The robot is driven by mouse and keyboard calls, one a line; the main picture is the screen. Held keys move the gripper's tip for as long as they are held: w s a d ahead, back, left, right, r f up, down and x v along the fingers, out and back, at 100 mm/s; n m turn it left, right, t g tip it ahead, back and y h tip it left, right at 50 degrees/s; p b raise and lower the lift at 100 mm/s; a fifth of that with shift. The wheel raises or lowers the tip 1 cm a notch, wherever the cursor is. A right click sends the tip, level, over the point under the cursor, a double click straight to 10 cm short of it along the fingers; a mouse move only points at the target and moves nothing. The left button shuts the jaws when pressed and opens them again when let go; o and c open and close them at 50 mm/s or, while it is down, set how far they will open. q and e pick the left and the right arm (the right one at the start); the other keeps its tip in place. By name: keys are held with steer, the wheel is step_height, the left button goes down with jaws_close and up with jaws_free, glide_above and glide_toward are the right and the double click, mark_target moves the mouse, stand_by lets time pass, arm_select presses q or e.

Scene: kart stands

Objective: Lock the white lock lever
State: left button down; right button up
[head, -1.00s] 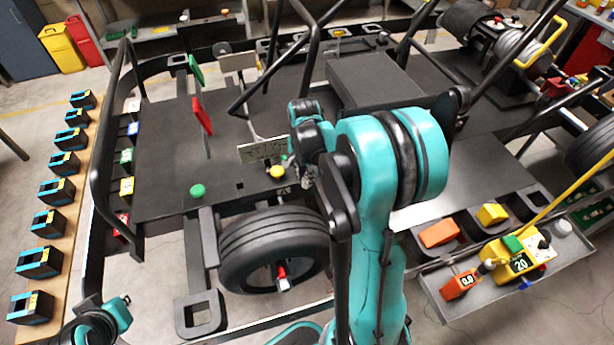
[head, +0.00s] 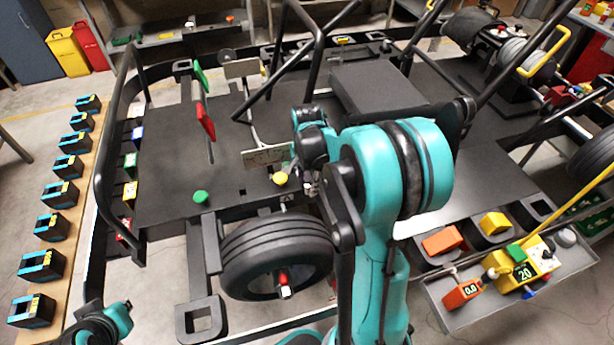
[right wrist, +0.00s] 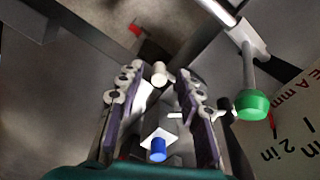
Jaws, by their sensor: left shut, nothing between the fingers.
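In the right wrist view a small white cylindrical knob (right wrist: 158,73), apparently the white lock lever's end, shows between the fingertips of my right gripper (right wrist: 158,82). The two purple-lined fingers stand apart, with gaps beside the knob. In the head view my right gripper (head: 311,186) is small and partly hidden by my own arm, just right of the yellow knob (head: 280,179); I cannot pick out the white lever there. My left gripper (head: 108,318) is low at the left edge, shut and far from the lever; its fingers are hard to make out.
A blue knob (right wrist: 157,148) on a white piece sits low between the fingers. A green-knobbed lever (right wrist: 251,104) stands to the right, beside a ruler plate (right wrist: 292,125). In the head view, a tyre (head: 275,253) lies below the gripper and a tool tray (head: 450,320) is at right.

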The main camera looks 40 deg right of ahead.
mark_target(307, 186)
step_height(307, 186, up, 12)
steer(key=shift+f, duration=0.2)
stand_by(0.6)
